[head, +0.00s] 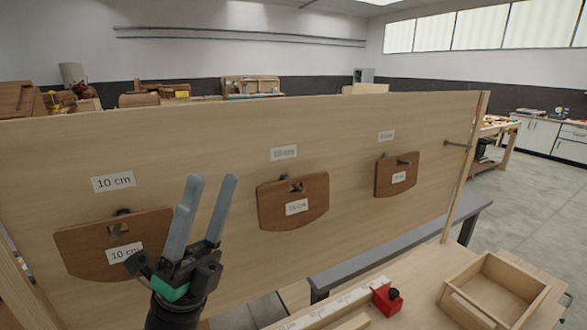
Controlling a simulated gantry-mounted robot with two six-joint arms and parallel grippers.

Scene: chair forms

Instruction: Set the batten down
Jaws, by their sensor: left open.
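My left gripper (212,180) is in front of the upright wooden board, with its fingers pointing up. Its two grey fingers are apart, with nothing seen between them. A pale wooden strip with printed marks (340,306) lies at the bottom of the view, right of the gripper; I cannot tell whether it is the batten. A red block with a knob (387,298) is at the strip's right end. My right gripper is not in view.
The upright board (350,120) carries chair forms, a left one (85,240), a middle one (310,190) and a right one (396,176), with size labels. An open wooden box (530,286) sits at lower right. A grey beam (440,225) runs behind the board.

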